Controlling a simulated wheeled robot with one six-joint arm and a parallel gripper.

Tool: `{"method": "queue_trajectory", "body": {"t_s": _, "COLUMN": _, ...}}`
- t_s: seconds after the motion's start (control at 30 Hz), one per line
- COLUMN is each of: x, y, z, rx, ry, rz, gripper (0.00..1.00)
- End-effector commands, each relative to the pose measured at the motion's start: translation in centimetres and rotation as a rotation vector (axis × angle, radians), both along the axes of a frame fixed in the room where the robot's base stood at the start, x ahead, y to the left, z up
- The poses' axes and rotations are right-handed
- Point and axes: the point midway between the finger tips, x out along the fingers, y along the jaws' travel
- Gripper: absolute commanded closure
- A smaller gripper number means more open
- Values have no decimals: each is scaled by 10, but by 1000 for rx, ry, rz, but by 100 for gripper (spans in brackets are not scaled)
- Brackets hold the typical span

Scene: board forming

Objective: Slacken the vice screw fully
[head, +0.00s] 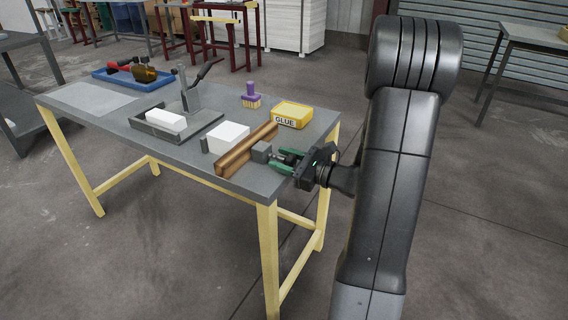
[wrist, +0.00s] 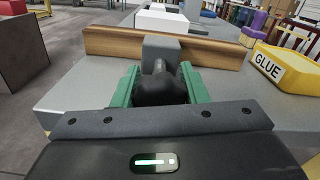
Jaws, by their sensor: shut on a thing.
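The vice is at the near right edge of the grey table, with a brown wooden jaw (head: 246,150) and a grey block (head: 261,152) in front of it. In the wrist view the wooden jaw (wrist: 210,50) runs across the picture behind the grey block (wrist: 161,52). The vice screw (wrist: 159,68) comes out of that block toward me and ends in a dark knob (wrist: 160,90). My gripper (head: 288,160) has green fingers on both sides of the knob and is shut on it. The fingers hide part of the knob.
A white block (head: 228,137) sits behind the wooden jaw. A yellow glue box (head: 291,115) stands to its right, near a purple brush (head: 251,97). A lever press (head: 188,108) with a white block and a blue tray (head: 135,78) are farther left.

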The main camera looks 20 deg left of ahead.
Motion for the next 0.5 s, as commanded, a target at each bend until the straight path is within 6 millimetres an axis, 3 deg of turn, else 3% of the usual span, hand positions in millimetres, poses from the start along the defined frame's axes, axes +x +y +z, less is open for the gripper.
{"method": "queue_trajectory", "body": {"t_s": 0.47, "x": 0, "y": 0, "z": 0, "rx": -1, "ry": -17, "rz": 1, "gripper": 83}}
{"method": "queue_trajectory", "body": {"t_s": 0.5, "x": 0, "y": 0, "z": 0, "rx": -1, "ry": -17, "rz": 1, "gripper": 55}}
